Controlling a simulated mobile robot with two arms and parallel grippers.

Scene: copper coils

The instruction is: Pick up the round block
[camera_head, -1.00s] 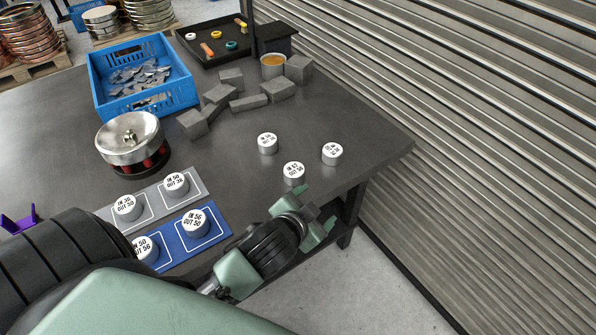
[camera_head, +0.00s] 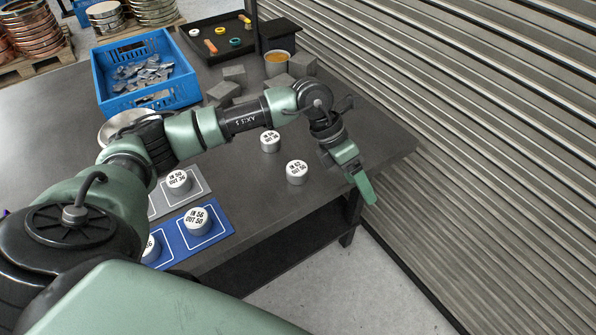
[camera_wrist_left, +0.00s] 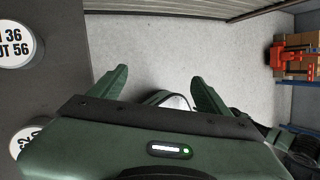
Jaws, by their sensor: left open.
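Two white-topped round blocks stand loose on the dark table, one (camera_head: 270,141) farther back and one (camera_head: 296,172) nearer, marked IN 62 OUT 56. My left gripper (camera_head: 364,188) is to their right, by the table's right edge. In the left wrist view, its open fingers (camera_wrist_left: 160,82) have nothing between them, with floor below. That view shows a round block (camera_wrist_left: 14,45) marked 36 over 56 at the upper left, outside the fingers, and part of another (camera_wrist_left: 20,140) at the lower left. The third loose block is hidden in the head view. My right gripper is not in view.
Round blocks also stand on a grey mat (camera_head: 158,207) and a blue mat (camera_head: 228,228). Behind my left arm are grey blocks (camera_head: 234,75), a blue crate (camera_head: 150,103) and a tin (camera_head: 277,65). A ribbed shutter (camera_head: 480,150) rises to the right.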

